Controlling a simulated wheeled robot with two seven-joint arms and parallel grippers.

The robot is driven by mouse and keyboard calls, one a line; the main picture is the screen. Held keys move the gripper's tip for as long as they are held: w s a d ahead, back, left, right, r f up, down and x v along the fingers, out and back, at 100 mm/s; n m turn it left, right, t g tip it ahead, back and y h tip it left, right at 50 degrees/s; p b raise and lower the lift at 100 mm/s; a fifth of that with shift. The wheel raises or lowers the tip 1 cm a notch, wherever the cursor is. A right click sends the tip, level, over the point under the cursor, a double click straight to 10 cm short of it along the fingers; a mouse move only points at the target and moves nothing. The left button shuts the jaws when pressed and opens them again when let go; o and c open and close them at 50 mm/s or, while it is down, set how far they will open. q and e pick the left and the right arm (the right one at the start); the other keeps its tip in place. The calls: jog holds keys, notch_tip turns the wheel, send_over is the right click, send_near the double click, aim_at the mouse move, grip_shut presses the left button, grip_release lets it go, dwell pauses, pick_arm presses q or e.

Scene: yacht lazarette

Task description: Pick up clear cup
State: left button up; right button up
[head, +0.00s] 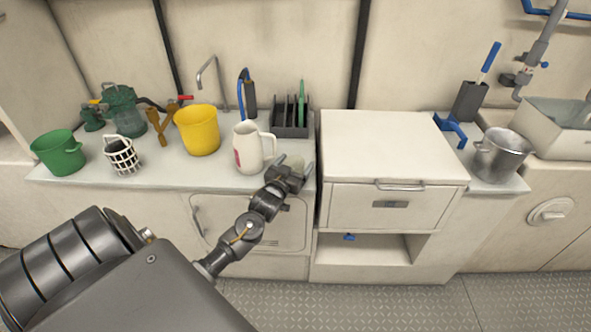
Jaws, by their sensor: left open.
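The clear cup (295,161) is a pale, see-through shape near the front right corner of the left counter, just right of the white pitcher. My left gripper (294,166) is open at the counter's front edge, with its fingers pointing up and away toward the cup. The fingers overlap the cup in the picture and hide its lower part. I cannot tell whether they touch it or stand around it. My right gripper is not in view.
A white pitcher (248,149) stands close left of the gripper. A black rack (291,131) is behind the cup. A yellow bucket (197,131), white basket (122,156) and green bucket (59,152) stand farther left. The white cabinet top (385,142) is clear.

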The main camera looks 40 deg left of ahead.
pick_arm(q)
jog(key=c, duration=1.1)
